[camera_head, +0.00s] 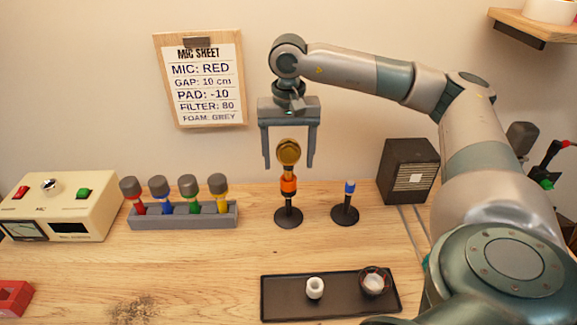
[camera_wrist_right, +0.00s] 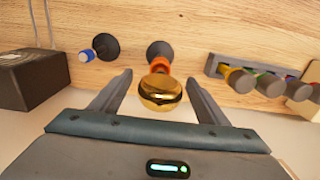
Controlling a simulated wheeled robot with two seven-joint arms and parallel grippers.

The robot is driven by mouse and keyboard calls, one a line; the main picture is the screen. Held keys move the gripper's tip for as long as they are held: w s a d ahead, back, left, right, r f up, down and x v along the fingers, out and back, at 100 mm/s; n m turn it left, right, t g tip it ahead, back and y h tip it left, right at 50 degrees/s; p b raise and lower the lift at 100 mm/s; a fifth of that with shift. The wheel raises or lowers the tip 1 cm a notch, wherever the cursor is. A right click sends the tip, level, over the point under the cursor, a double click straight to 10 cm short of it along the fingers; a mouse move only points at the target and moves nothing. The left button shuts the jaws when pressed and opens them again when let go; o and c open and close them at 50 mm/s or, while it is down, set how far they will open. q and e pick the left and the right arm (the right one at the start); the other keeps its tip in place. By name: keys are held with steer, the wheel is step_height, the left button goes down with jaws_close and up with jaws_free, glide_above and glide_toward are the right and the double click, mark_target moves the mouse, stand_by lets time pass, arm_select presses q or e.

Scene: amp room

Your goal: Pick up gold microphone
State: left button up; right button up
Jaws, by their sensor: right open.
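The gold microphone (camera_head: 288,152) stands upright on a black round-based stand with an orange section, near the middle of the table. In the right wrist view its gold head (camera_wrist_right: 160,92) shows between the fingers. My right gripper (camera_head: 289,165) is open above it, pointing down, with one finger on each side of the gold head. The fingers appear apart from the head. My left gripper is not in view.
A grey rack (camera_head: 182,215) with several colored microphones stands to the left. A short blue-topped stand (camera_head: 346,205) is close on the right, with a dark speaker box (camera_head: 408,170) behind it. A black tray (camera_head: 338,296) lies in front. A cream meter box (camera_head: 60,207) is far left.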

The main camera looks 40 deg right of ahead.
mark_target(288, 139)
steer(key=c, duration=1.3)
steer(key=shift+r, duration=0.15)
steer(key=shift+r+b, duration=0.5)
steer(key=shift+r, duration=0.05)
step_height(288, 139, up, 3)
steer(key=shift+w+f+b, duration=0.1)
steer(key=shift+f+b, duration=0.1)
steer(key=shift+b, duration=0.5)
steer(key=shift+s+d+r, duration=0.75)
steer(key=shift+d+r, duration=0.45)
steer(key=shift+d, duration=0.6)
steer(key=shift+s+d+r, duration=0.8)
steer(key=shift+d+r, duration=0.35)
steer(key=shift+d, duration=0.65)
steer(key=shift+s+d+r, duration=0.75)
steer(key=shift+d+r, duration=0.45)
steer(key=shift+d, duration=0.6)
